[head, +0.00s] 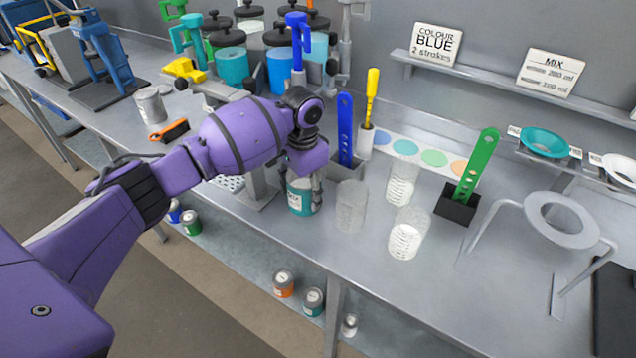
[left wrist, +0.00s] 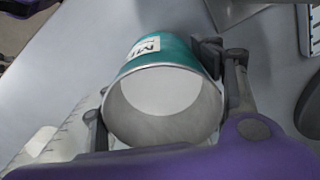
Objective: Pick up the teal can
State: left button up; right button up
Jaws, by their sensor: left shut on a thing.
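The teal can (head: 301,197) stands upright at the front part of the steel bench, with a white label on its side. My left gripper (head: 303,180) comes down over it from above and is shut on it. In the left wrist view the can (left wrist: 175,50) shows its open top and pale inside, with a finger of my left gripper (left wrist: 165,105) on each side. I cannot tell whether the can's base touches the bench. My right gripper is not in view.
Clear beakers (head: 351,205) stand close to the right of the can. A blue strip (head: 345,128) rises behind it, and a green strip (head: 476,165) stands farther right. A ring stand (head: 561,220) is at the right. Cans (head: 284,283) sit on the lower shelf.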

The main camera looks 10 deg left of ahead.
pick_arm(q)
jog(key=shift+w+r, duration=0.1)
jog(key=shift+r, duration=1)
jog(key=shift+s+a+r, duration=1.55)
jog(key=shift+s+r, duration=0.2)
jog(key=shift+r, duration=0.05)
jog(key=shift+s+a+r, duration=1.55)
jog(key=shift+s+r, duration=0.2)
jog(key=shift+s+a+r, duration=1.55)
jog(key=shift+s+r, duration=0.2)
jog(key=shift+r, duration=0.05)
